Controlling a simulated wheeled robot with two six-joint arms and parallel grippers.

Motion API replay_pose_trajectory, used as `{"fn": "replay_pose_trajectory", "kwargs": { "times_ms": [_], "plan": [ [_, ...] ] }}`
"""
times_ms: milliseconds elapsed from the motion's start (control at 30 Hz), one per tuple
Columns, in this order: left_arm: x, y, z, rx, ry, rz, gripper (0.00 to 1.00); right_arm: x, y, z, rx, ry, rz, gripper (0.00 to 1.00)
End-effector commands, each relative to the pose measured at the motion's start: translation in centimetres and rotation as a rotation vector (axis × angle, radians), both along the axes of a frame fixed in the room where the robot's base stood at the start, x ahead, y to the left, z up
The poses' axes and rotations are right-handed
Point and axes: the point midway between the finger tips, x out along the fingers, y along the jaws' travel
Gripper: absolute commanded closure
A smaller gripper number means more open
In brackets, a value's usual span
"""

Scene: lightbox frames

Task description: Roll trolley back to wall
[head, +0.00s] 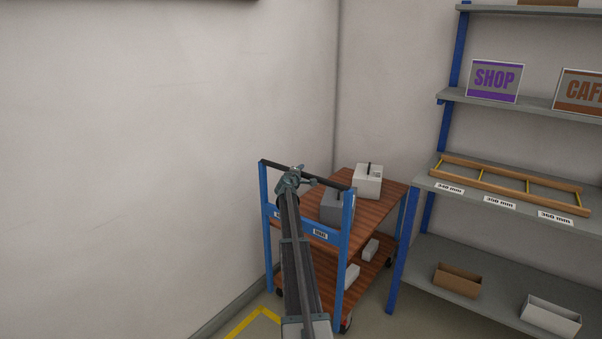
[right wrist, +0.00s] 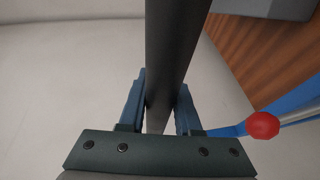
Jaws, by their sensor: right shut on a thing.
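The trolley (head: 375,205) has blue posts, two wooden shelves and a dark push handle (head: 335,181) across its near end. It stands in the corner close to the walls. My right gripper (head: 296,179) is shut on the handle, left of its middle. In the right wrist view the handle bar (right wrist: 175,60) runs between the two fingers (right wrist: 160,108). A grey box and a white box (head: 368,182) stand on the trolley's top shelf. Smaller white boxes lie on its lower shelf. My left gripper is not in view.
A shelf rack (head: 480,188) with blue posts stands right of the trolley, very near it. It holds signs, a wooden frame and open boxes. A yellow floor line (head: 243,322) shows at the trolley's near left. The left wall (head: 150,170) is bare.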

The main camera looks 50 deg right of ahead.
Motion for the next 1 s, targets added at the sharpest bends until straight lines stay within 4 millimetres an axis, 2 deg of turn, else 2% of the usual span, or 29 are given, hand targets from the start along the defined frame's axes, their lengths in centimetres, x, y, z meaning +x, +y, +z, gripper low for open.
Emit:
{"fn": "replay_pose_trajectory", "kwargs": {
  "times_ms": [333,367,500,833,1000],
  "plan": [
    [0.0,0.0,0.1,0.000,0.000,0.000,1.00,0.2,-0.5,0.1,-0.003,-0.001,0.001,1.00],
    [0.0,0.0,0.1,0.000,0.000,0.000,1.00,0.2,-0.5,0.1,-0.003,-0.001,0.001,0.64],
    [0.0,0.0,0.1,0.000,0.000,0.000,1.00,0.1,-0.4,0.1,-0.002,-0.001,0.001,0.39],
    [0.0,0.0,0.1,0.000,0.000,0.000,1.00,0.0,-0.2,0.1,-0.001,-0.001,0.001,0.38],
    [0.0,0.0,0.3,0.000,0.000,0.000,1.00,-0.4,0.7,0.3,-0.001,-0.001,0.001,0.38]
  ]
}}
